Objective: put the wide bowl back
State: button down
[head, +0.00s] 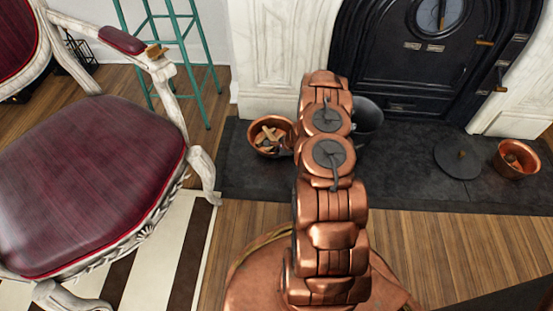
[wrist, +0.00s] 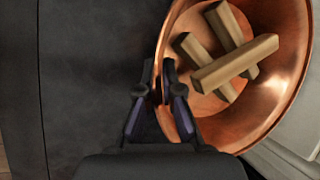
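A wide copper bowl (head: 269,148) with several wooden blocks in it is at the left end of the dark hearth slab. It fills the upper right of the wrist view (wrist: 285,105), with the blocks (wrist: 235,62) inside. My gripper (wrist: 159,82) has its fingers close together on the bowl's near rim, one outside the wall and one inside. It looks shut on the rim. In the head view my arm hides most of the gripper. I cannot tell whether the bowl's base touches the slab.
A dark bucket (head: 367,116) stands behind my arm, partly hidden. A flat dark lid (head: 458,164) and a smaller copper bowl (head: 531,169) are on the right of the slab (head: 405,180). A red chair (head: 85,185) and teal stool (head: 203,62) are left.

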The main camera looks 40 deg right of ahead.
notch_tip(320, 180, down, 4)
jog(key=shift+s+r+b, duration=0.1)
jog(key=shift+r+b, duration=0.15)
jog(key=shift+b, duration=0.35)
jog(key=shift+r, duration=0.1)
jog(key=c, duration=1.3)
grip_release()
